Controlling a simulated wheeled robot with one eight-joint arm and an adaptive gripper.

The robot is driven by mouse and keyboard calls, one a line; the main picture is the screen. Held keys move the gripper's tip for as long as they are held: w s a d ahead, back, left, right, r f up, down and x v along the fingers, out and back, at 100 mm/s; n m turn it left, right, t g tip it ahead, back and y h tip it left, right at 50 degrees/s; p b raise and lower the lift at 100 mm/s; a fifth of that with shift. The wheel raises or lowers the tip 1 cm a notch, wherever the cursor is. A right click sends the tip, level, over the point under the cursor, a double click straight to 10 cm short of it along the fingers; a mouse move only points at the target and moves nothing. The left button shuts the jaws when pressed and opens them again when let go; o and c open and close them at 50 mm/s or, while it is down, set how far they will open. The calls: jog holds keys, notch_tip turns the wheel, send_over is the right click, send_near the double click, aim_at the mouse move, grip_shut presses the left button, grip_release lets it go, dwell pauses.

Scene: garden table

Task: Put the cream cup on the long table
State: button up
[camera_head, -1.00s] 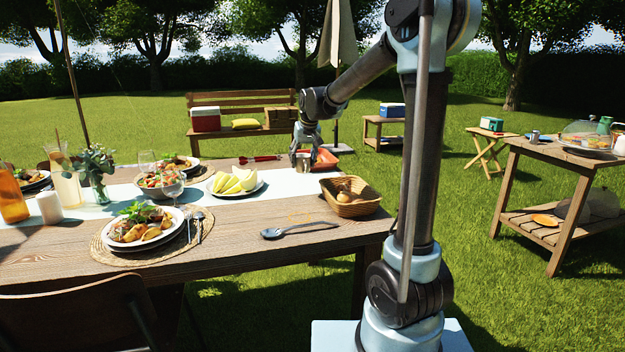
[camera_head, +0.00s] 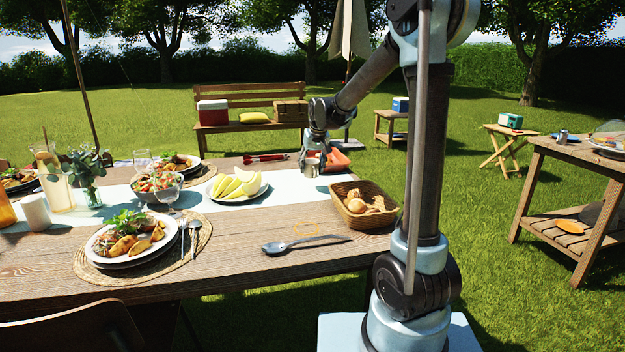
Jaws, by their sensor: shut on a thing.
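A small pale cup (camera_head: 311,168), greyish in the shade and probably the cream cup, is at the far right part of the long table (camera_head: 230,254), by the end of the pale runner. My gripper (camera_head: 315,155) reaches down from above and is shut on this cup. The fingers partly cover the cup. I cannot tell whether its base touches the table or hangs just above it.
A melon plate (camera_head: 262,192) is left of the cup, and a bread basket (camera_head: 345,219) is nearer. An orange-red item (camera_head: 338,161) lies just behind the cup.

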aim_at(312, 175)
jog(key=shift+f, duration=2.35)
jog(key=o, duration=1.1)
jog(key=shift+o, duration=0.2)
jog(key=v, duration=1.2)
jog(key=shift+d, duration=0.1)
